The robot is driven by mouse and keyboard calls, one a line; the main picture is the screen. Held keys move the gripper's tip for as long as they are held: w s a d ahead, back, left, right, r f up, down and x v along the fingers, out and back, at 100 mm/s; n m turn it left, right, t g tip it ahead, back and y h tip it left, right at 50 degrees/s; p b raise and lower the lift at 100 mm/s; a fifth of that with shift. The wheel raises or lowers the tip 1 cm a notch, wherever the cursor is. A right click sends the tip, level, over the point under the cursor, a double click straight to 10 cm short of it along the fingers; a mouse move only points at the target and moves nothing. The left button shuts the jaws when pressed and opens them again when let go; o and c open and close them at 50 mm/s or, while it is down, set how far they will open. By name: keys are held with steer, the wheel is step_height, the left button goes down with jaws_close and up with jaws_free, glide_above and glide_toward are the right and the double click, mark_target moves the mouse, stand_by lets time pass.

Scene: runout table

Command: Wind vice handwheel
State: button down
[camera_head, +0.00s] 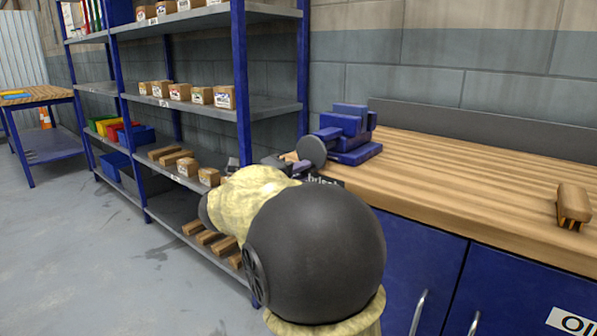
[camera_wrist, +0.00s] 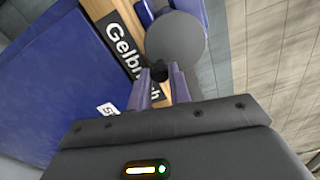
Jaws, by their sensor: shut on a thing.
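The blue vice (camera_head: 345,146) stands on the left end of the wooden workbench. Its handwheel (camera_head: 312,150) is a round grey disc facing the shelf side; it also shows in the wrist view as a grey disc (camera_wrist: 178,48). A small dark knob (camera_wrist: 159,68) sits near the disc's lower left rim in the wrist view. My gripper (camera_wrist: 160,80) has its two purple fingers shut on this knob. In the head view my arm partly hides my gripper (camera_head: 299,167), and the knob cannot be made out there.
The workbench (camera_head: 450,180) has blue cabinet doors with handles below and a wooden brush-like block (camera_head: 573,205) at the right. A blue-post shelf rack (camera_head: 205,108) with boxes and bins stands close on the left. Grey floor is clear at the lower left.

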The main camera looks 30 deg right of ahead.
steer(key=n+p, duration=0.1)
steer(key=p, duration=0.1)
steer(key=n+p, duration=0.2)
steer(key=shift+s+d+r, duration=0.1)
steer(key=shift+s+r, duration=0.1)
steer(key=shift+s, duration=0.2)
steer(key=shift+r+p, duration=0.1)
steer(key=shift+p, duration=0.2)
steer(key=shift+r+n+p, duration=0.2)
steer(key=shift+n+p, duration=0.4)
steer(key=shift+p, duration=0.1)
steer(key=n+p, duration=0.2)
steer(key=shift+s+d+r+p, duration=0.1)
steer(key=shift+s+r+p, duration=0.15)
steer(key=shift+p, duration=0.1)
steer(key=shift+f+n, duration=0.15)
steer(key=shift+n, duration=0.15)
